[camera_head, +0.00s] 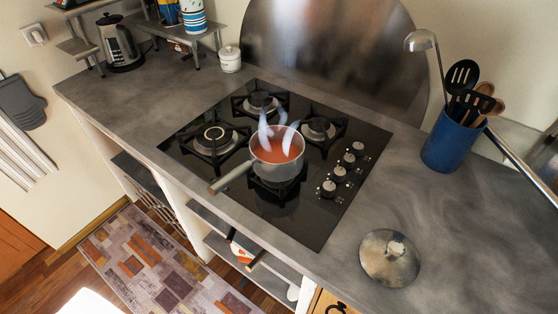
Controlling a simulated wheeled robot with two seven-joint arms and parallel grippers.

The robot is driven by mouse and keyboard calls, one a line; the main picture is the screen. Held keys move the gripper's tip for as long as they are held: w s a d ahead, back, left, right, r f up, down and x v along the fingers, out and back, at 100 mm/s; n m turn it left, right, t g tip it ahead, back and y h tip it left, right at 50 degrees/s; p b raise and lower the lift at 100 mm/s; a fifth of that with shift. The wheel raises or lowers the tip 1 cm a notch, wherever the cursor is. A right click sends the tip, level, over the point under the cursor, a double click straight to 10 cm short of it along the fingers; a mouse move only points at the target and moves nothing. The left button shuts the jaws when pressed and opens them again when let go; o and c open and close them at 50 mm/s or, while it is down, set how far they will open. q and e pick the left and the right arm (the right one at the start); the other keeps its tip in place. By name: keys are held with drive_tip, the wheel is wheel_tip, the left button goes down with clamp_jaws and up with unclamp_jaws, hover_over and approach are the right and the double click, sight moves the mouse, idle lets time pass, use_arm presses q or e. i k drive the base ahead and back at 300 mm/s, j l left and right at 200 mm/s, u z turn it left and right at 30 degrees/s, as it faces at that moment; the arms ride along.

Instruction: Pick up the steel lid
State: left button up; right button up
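The steel lid (389,258) lies on the grey counter (450,262) at the right front, to the right of the gas hob. It is round and shiny, with a small knob on top, and it looks flat on the counter with nothing covering it. Neither my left gripper nor my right gripper is in view.
A steaming saucepan (290,165) of orange-red soup sits on the front burner of the black hob (318,222), its handle pointing to the front left. A blue utensil crock (449,146) with a ladle stands behind the lid. The counter around the lid is clear.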

sight(391, 259)
drive_tip(key=k+l+z, duration=0.15)
drive_tip(key=z, duration=0.2)
drive_tip(key=k+l+z, duration=0.1)
drive_tip(key=l+z, duration=0.25)
drive_tip(key=k+l+u, duration=0.15)
drive_tip(key=k+l, duration=0.65)
drive_tip(key=i+l, duration=0.25)
drive_tip(key=i, duration=0.25)
